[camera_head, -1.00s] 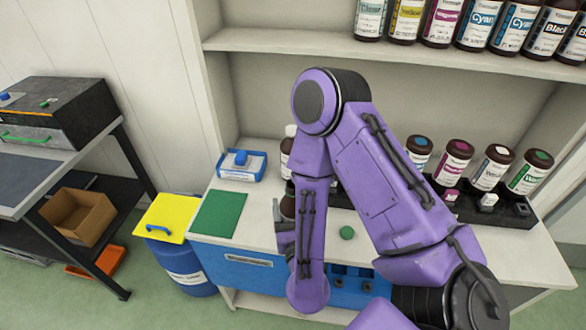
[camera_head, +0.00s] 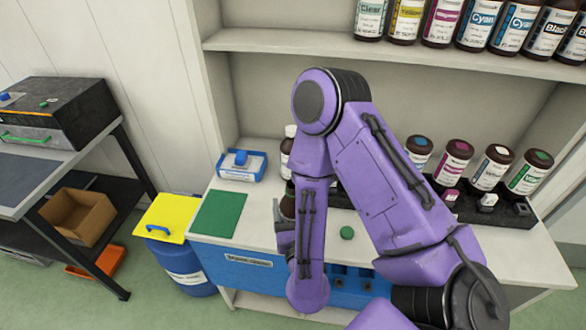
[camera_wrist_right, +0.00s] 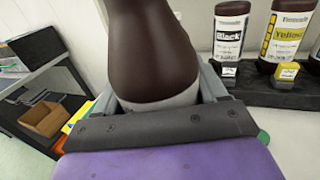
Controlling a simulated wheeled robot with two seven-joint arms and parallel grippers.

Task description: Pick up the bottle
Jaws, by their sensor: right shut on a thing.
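A dark brown bottle (camera_wrist_right: 150,50) fills the upper middle of the right wrist view, with a pale band low on it. My right gripper (camera_wrist_right: 160,88) is shut on this bottle, with a grey finger on each side. In the head view the gripper (camera_head: 284,238) is at the front of the counter, mostly hidden by my purple forearm. A small part of the held bottle (camera_head: 287,207) shows above it. I cannot tell whether the bottle touches the counter. My left gripper is not in view.
A black rack (camera_head: 465,207) holds several brown bottles at the counter's back right. More bottles line the upper shelf (camera_head: 350,48). A green mat (camera_head: 220,213) and a blue-white tray (camera_head: 240,166) are on the left. A green cap (camera_head: 347,232) lies right of my forearm.

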